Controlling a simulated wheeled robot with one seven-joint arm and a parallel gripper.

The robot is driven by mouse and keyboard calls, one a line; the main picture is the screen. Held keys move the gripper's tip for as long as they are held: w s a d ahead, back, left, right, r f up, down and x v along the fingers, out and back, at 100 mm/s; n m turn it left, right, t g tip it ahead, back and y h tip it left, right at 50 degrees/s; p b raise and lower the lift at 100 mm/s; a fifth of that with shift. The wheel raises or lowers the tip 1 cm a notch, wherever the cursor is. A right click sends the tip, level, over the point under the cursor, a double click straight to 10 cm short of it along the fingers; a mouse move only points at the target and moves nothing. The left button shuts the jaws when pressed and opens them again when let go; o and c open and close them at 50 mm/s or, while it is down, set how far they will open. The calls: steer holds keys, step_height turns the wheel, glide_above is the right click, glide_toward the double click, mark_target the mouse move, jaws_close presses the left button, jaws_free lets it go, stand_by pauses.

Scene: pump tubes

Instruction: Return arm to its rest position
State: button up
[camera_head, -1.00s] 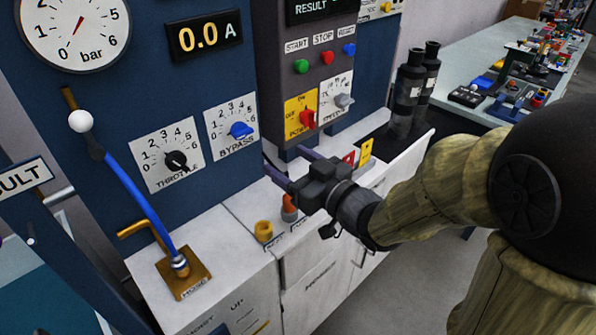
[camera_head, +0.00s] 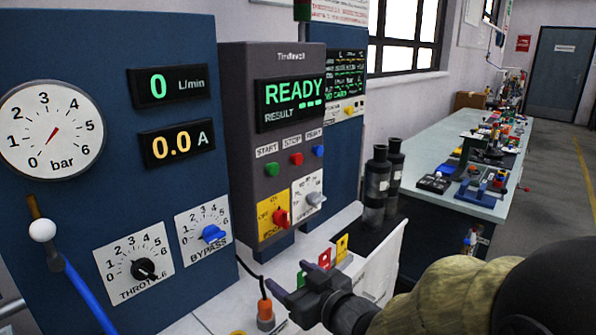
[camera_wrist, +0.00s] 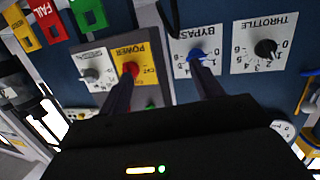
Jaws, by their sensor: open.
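My gripper (camera_head: 290,287) is low in the head view, in front of the test panel and above the white bench top. Its two fingers are apart and nothing shows between them. In the wrist view my gripper (camera_wrist: 160,82) has its fingers spread, pointing towards the panel. The yellow power plate with a red switch (camera_wrist: 131,70) and the blue bypass knob (camera_wrist: 196,56) show beyond the fingertips. Whether the fingers touch anything is not clear, but they appear to be in free air. My arm reaches in from the lower right of the head view.
The blue panel (camera_head: 100,215) bears a pressure gauge (camera_head: 50,130) and the throttle knob (camera_head: 144,269). A grey control unit (camera_head: 290,140) reads READY. An orange-topped plug (camera_head: 265,309) stands close to my gripper. Dark cylinders (camera_head: 377,188) stand behind. A long workbench (camera_head: 440,170) lies right.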

steer(key=s+d+f+m+g+h, duration=0.2)
steer(key=d+f+m+g+h, duration=0.25)
steer(key=d+f+h, duration=0.7)
steer(key=s+d+f+m+g+y, duration=0.2)
steer(key=s+d+f+m+g, duration=0.25)
steer(key=s, duration=0.45)
step_height(320, 180, up, 21)
steer(key=n+p, duration=0.1)
steer(key=p, duration=1.9)
steer(key=shift+s+d+g+p, duration=0.25)
steer(key=shift+d+g+p, duration=0.05)
steer(key=shift+d+g, duration=0.1)
steer(key=shift+h, duration=0.25)
